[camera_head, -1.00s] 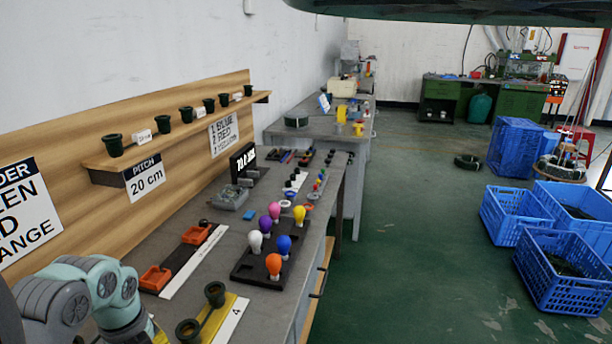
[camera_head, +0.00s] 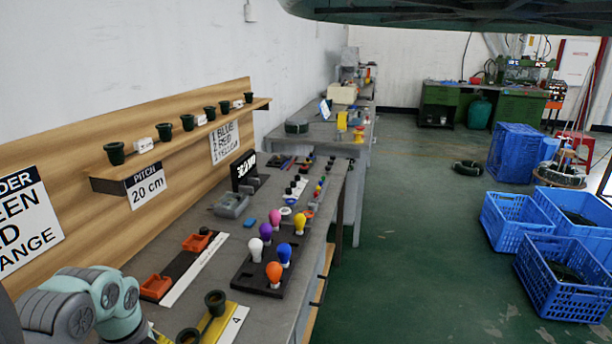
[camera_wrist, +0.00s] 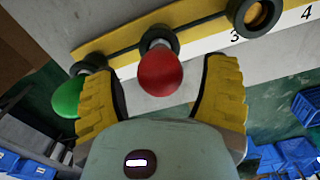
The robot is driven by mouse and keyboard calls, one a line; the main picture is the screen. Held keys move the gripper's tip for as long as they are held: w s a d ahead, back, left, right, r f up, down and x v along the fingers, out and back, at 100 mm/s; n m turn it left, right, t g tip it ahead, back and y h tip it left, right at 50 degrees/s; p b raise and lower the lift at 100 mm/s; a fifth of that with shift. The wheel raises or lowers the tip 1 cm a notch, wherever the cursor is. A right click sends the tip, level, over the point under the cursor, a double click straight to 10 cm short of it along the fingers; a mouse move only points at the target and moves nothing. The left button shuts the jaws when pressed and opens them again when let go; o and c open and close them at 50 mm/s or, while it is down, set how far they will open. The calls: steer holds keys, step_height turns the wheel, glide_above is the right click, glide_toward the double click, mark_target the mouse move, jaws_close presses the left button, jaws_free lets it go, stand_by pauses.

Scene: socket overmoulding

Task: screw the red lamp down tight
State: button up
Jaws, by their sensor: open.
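The red lamp (camera_wrist: 160,72) shows in the wrist view, its base in a dark socket (camera_wrist: 157,40) on a yellow strip (camera_wrist: 115,40). How deep it sits in the socket cannot be told. My gripper (camera_wrist: 160,90) is open, with one yellow finger on each side of the red lamp and a visible gap to each. A green lamp (camera_wrist: 68,97) sits in the socket to the left, partly behind the left finger. The red lamp does not show in the head view.
An empty socket (camera_wrist: 254,15) stands to the right by the numbers 3 and 4. In the head view, a black tray (camera_head: 250,278) holds several coloured lamps, and blue crates (camera_head: 562,275) stand on the floor at right.

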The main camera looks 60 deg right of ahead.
steer(key=n+p, duration=0.1)
steer(key=n, duration=0.4)
steer(key=shift+r, duration=0.15)
steer(key=n+p, duration=0.1)
steer(key=n, duration=0.4)
steer(key=shift+p, duration=0.4)
steer(key=n+p, duration=0.1)
steer(key=n, duration=0.9)
steer(key=shift+n+p, duration=0.3)
steer(key=shift+p, duration=0.1)
